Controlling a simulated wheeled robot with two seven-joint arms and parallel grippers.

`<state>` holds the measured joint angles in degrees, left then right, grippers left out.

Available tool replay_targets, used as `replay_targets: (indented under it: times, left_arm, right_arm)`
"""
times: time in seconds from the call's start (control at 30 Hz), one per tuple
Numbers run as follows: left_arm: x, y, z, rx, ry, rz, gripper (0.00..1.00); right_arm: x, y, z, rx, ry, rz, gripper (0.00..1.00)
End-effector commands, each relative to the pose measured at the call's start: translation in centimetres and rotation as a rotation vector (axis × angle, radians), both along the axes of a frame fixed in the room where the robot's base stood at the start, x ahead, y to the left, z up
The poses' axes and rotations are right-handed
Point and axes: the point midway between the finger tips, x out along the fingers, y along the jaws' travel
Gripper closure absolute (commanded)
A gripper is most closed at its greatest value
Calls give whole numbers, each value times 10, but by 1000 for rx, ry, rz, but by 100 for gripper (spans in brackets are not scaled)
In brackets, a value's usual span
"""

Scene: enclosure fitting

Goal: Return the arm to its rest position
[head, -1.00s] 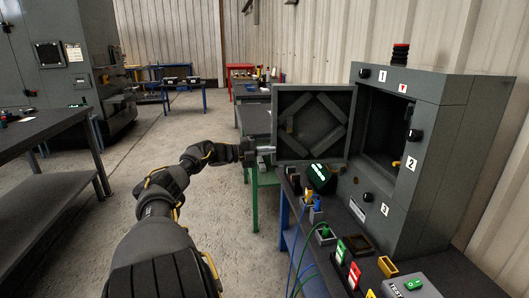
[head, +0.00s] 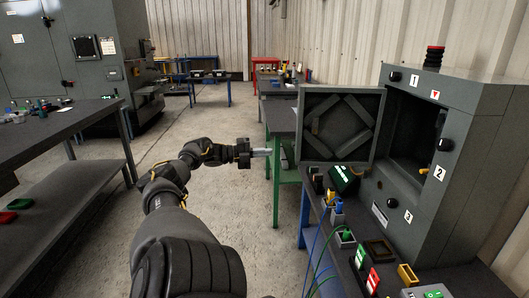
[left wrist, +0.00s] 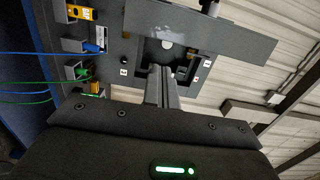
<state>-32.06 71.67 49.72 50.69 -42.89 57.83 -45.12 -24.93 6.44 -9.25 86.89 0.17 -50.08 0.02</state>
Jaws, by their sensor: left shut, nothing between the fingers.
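My left arm reaches forward from the bottom of the head view. Its gripper (head: 262,152) is shut and empty, held in the air left of the open enclosure door (head: 340,127), with a gap between them. In the left wrist view the two fingers (left wrist: 162,88) lie together with nothing between them. The grey enclosure (head: 455,160) stands on the bench at the right, with its front opening uncovered and labels 1, 2 and 3 on its face. My right gripper is not in view.
A dark table (head: 60,140) stands at the left. The floor (head: 110,235) between is clear.

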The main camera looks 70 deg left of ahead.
Motion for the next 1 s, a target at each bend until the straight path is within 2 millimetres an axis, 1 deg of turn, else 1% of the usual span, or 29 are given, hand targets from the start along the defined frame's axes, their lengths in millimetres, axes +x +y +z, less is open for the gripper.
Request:
replay_targets:
  times: [0.43,0.5,0.57,0.67,0.77,0.8,0.87,0.9,0.97,1.0]
  left_arm:
    - [0,0,0,0,0,0,100]
    - [-2,1,-4,-6,7,8,100]
    - [-6,4,-15,-23,24,29,100]
    - [-19,13,-54,-80,86,103,100]
    - [-43,20,-119,-173,186,217,100]
    - [-54,19,-149,-215,233,267,100]
    - [-72,15,-195,-280,306,343,100]
    - [-84,10,-225,-323,353,392,100]
    - [-103,-2,-269,-386,424,461,100]
    - [-115,-12,-298,-426,471,506,100]
  right_arm:
    - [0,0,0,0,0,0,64]
    - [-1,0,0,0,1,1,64]
    - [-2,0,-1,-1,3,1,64]
    - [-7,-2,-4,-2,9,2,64]
    - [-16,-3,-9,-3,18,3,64]
    - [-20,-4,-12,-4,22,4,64]
    - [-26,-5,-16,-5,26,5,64]
    - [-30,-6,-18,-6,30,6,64]
    - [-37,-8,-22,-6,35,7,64]
    - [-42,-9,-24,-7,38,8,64]
